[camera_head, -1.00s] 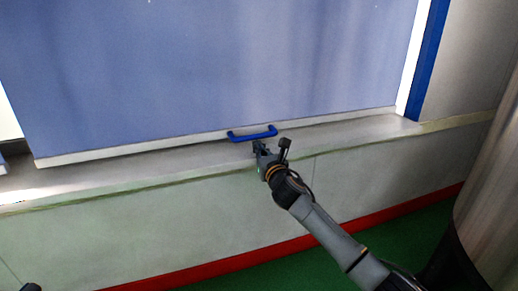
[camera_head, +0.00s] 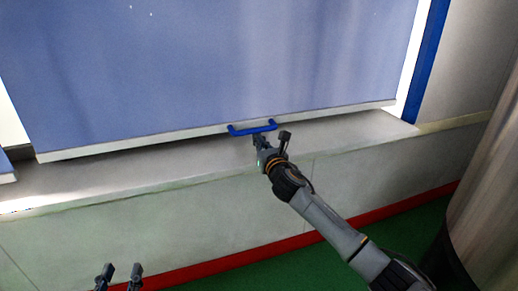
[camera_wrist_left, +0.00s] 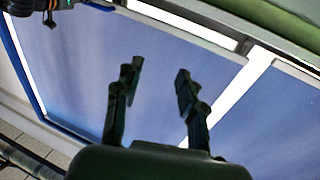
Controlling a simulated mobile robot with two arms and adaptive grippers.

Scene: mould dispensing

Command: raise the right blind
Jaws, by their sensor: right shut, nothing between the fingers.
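The right blind (camera_head: 220,60) is a large blue panel with a pale bottom bar (camera_head: 130,145). A blue handle (camera_head: 253,127) sits on that bar, and the bar hangs slightly above the sill. My right gripper (camera_head: 271,138) is shut and empty, just under the handle; I cannot tell whether it touches it. My left gripper (camera_head: 121,270) is open and empty, low at the left, well away from the blind. It also shows in the left wrist view (camera_wrist_left: 158,75) with its fingers apart against the blue blinds. Part of my right gripper shows there at the top left.
A grey sill (camera_head: 340,130) runs under the blind, above a pale wall with a red strip (camera_head: 240,252). A blue frame post (camera_head: 427,60) stands at the right. A metal cylinder (camera_head: 490,220) is at the far right. Another blind's edge shows at the far left.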

